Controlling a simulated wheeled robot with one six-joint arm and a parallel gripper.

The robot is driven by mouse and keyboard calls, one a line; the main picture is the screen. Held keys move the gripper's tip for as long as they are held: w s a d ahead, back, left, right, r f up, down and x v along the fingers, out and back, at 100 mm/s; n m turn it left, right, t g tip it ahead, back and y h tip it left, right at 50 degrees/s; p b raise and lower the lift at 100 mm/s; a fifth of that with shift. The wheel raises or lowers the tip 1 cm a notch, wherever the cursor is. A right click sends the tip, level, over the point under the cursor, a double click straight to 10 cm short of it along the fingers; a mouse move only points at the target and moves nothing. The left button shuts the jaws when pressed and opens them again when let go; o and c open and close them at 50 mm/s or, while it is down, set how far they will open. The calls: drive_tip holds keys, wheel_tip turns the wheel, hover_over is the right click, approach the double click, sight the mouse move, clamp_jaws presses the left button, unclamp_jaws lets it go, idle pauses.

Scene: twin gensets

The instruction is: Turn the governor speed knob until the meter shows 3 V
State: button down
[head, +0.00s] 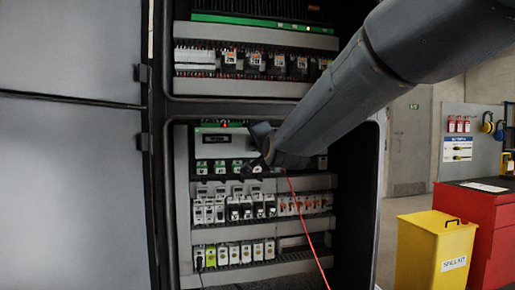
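My arm reaches from the upper right into the open cabinet (162,200). My gripper (264,148) is at the middle level, close to the front of a grey control unit (221,150) with a small dark window and a row of green-marked parts. Whether the gripper is open or shut is too small and dark to tell. I cannot make out the governor speed knob; the gripper and arm cover part of that row. No meter reading is legible. A thin red lead (309,233) hangs from near the gripper down to the right.
Rows of breakers (235,208) and terminal blocks (235,253) fill the rails below; relays (254,61) sit above. A closed grey door panel (70,190) stands left. A yellow spill-kit bin (433,255) and red cabinet (480,215) stand on the right.

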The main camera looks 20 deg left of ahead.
idle(0.3)
drive_tip(key=c, duration=1.7)
unclamp_jaws()
drive_tip(key=shift+o, duration=0.2)
drive_tip(key=shift+p, duration=0.3)
drive_tip(key=s+d+n+p, duration=0.4)
drive_tip(key=s+n+p, duration=0.3)
drive_tip(key=n+p, duration=0.7)
drive_tip(key=s+d+f+m+g+h, duration=0.1)
drive_tip(key=s+d+f+g+h, duration=0.1)
drive_tip(key=d+f, duration=0.5)
drive_tip(key=s+d+f+m+g+h+p, duration=0.1)
drive_tip(key=s+d+f+m+g+h, duration=0.1)
drive_tip(key=d+f, duration=0.6)
drive_tip(key=d+g+h, duration=0.1)
drive_tip(key=d+h, duration=0.1)
drive_tip(key=d, duration=0.4)
drive_tip(key=shift+s+d+m, duration=0.15)
drive_tip(key=shift+s+m, duration=0.15)
drive_tip(key=shift+s, duration=0.05)
